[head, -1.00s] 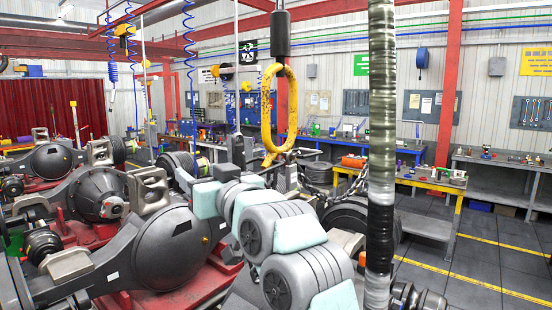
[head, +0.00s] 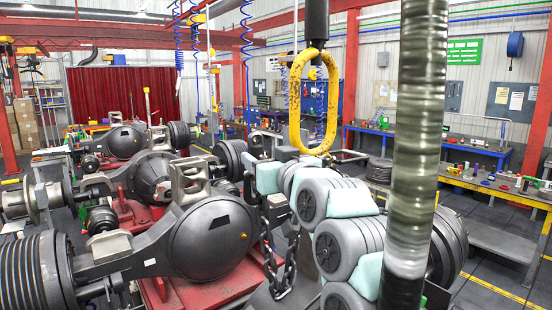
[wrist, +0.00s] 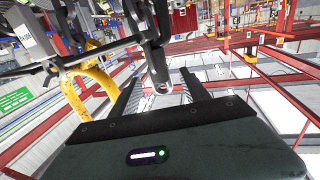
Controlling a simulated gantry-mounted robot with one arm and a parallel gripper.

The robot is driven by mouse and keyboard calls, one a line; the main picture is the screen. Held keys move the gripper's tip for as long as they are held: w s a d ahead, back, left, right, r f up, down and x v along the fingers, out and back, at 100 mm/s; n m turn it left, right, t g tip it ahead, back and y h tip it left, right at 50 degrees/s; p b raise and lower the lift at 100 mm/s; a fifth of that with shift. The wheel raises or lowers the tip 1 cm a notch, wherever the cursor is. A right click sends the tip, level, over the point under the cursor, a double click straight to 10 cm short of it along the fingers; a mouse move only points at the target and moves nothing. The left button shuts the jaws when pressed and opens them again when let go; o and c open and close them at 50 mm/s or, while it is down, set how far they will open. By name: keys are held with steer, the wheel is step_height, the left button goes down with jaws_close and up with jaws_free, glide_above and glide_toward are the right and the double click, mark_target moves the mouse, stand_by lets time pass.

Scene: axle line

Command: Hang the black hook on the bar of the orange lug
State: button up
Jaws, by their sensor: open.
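In the wrist view my gripper (wrist: 160,92) has its two dark fingers apart. A dark rounded link or hook end (wrist: 158,70) shows between or beyond them; I cannot tell whether it touches them. In the head view a dark chain (head: 283,262) hangs left of the grey rounded bodies; I cannot make out the black hook there. A worn yellow-orange ring (head: 296,92) hangs upright from a black post, and it also shows left of the fingers in the wrist view (wrist: 78,95). I cannot pick out a separate orange lug or its bar. My gripper is not clear in the head view.
Large dark axle housings (head: 213,243) lie on red stands at left and centre. Grey rounded bodies with pale teal pads (head: 350,202) fill the middle. A mottled upright pole (head: 413,150) blocks part of the right. A workbench (head: 500,190) stands at the right.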

mark_target(258, 154)
steer(key=shift+p+x, duration=0.6)
steer(key=shift+x, duration=2.15)
jaws_close()
stand_by(0.9)
